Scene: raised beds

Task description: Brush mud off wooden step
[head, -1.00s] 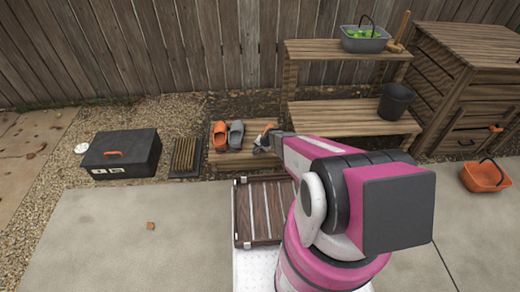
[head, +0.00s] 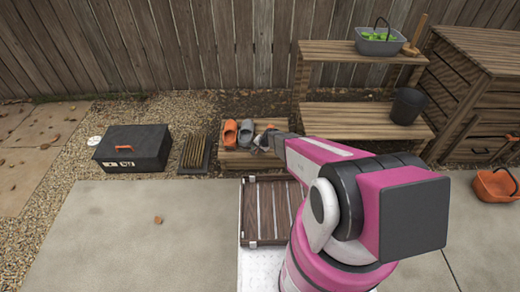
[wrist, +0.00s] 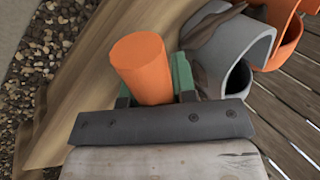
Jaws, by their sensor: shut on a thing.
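The low wooden step (head: 240,161) stands by the gravel in the head view, with an orange clog (head: 229,134) and a grey clog (head: 246,132) on it. My gripper (head: 266,141) is over the step's right part, just right of the grey clog. In the wrist view my gripper (wrist: 155,88) is shut on a thick orange handle (wrist: 143,68). The handle's working end is hidden, so I cannot see bristles. The clogs show at upper right on the step's grey-brown slats (wrist: 290,115), with dark brown smears nearby.
A bristly mat (head: 194,152) and a black box (head: 132,148) lie left of the step. A wooden bench (head: 365,122) with a dark pot (head: 408,105) stands to the right. An orange basket (head: 494,185) sits far right. The paving (head: 130,230) at front left is mostly clear.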

